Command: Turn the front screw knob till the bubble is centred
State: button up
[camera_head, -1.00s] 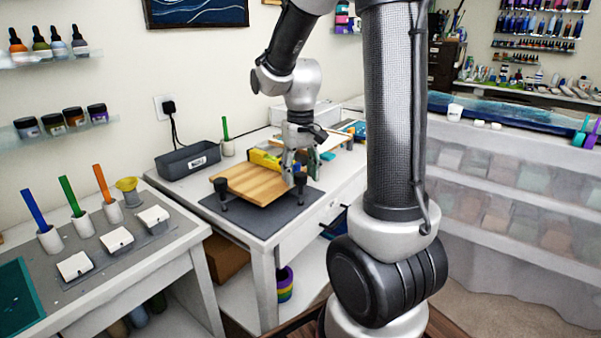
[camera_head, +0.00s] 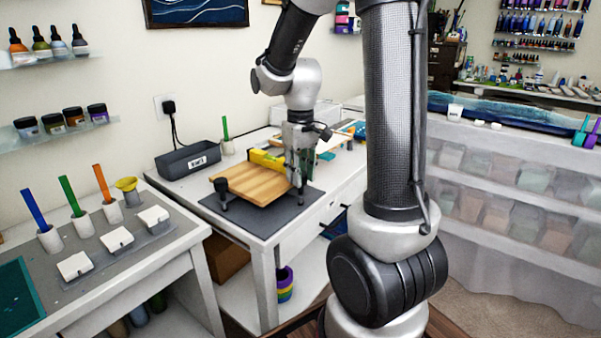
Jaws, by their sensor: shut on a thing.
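A wooden board (camera_head: 257,184) rests on black screw knobs above a dark mat. A yellow spirit level (camera_head: 265,160) lies on its back part; its bubble is too small to make out. One black knob (camera_head: 221,189) stands clear at the board's left corner. My gripper (camera_head: 300,183) points down at the board's right front corner, shut on the screw knob there. The fingers hide most of that knob.
The dark mat (camera_head: 262,217) lies on a white table. A grey bin (camera_head: 187,161) and a cup with a green stick (camera_head: 227,146) stand behind the board. The left bench holds cups and small white blocks.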

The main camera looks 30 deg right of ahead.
jog(key=n, duration=0.7)
jog(key=shift+w+r, duration=0.1)
jog(key=shift+w, duration=0.05)
jog(key=n, duration=0.6)
jog(key=shift+n, duration=0.3)
jog(key=o, duration=1)
jog(key=shift+o, duration=0.2)
notch_tip(320, 180, up, 12)
dwell(0.4)
